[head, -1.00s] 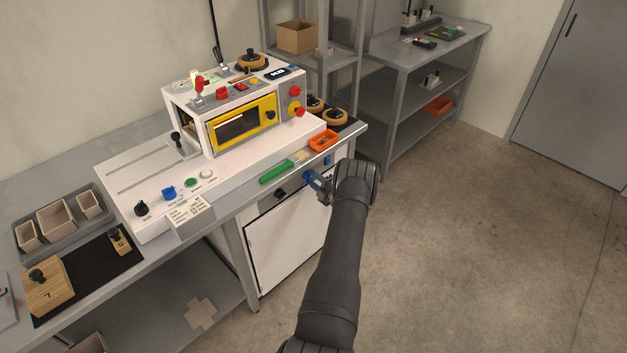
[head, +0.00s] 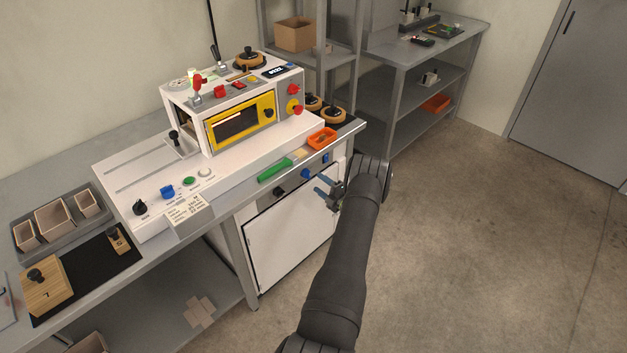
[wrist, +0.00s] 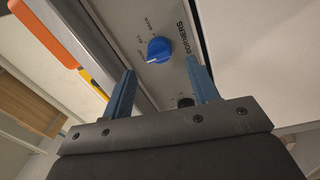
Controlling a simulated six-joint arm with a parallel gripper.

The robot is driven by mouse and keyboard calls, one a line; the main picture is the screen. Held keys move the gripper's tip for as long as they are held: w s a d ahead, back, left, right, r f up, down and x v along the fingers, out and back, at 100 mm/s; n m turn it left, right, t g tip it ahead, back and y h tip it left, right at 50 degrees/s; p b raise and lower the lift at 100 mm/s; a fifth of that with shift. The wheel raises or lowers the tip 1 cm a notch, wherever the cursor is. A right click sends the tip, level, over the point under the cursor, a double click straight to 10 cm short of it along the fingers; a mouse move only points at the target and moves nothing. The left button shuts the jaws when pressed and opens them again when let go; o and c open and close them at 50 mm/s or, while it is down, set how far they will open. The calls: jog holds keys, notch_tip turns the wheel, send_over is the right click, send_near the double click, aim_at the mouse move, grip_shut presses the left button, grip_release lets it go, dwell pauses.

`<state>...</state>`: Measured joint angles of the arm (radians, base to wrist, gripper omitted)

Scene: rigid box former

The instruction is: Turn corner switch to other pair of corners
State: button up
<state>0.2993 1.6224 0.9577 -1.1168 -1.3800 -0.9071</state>
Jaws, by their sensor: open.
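The corner switch is a round blue knob (wrist: 158,49) on a grey panel in the wrist view, next to the word CORNERS and smaller position lettering. A white mark on it points to the picture's lower left. In the head view the blue knob (head: 305,173) sits on the front panel below the bench top. My gripper (head: 318,186) is open and empty in front of that panel, just below and right of the knob. In the wrist view my gripper's blue fingers (wrist: 160,70) are spread, with the knob beyond the gap between their tips. They appear apart from it.
A black knob (head: 279,191) is left of the blue one on the same panel. A white cabinet door (head: 290,238) is below. Open floor lies to the right.

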aim_at(309, 177)
jog(key=v, duration=1.2)
jog(key=shift+f, duration=0.1)
jog(key=x, duration=1.7)
jog(key=shift+r, duration=0.2)
jog(key=shift+w+a, duration=0.1)
jog(key=v, duration=1.7)
jog(key=shift+w+a+r+m+t+h, duration=0.1)
jog(key=shift+w+a+r+m+h, duration=0.1)
jog(key=shift+w+a+m, duration=2.3)
jog(key=shift+w+a+r+m+t+h, duration=0.15)
jog(key=shift+w+a+m, duration=1.35)
jog(key=shift+m, duration=1.85)
jog(key=shift+w+a+r+m+t+h, duration=0.1)
jog(key=shift+w+a+m+h, duration=0.15)
jog(key=shift+w+a+m, duration=2.25)
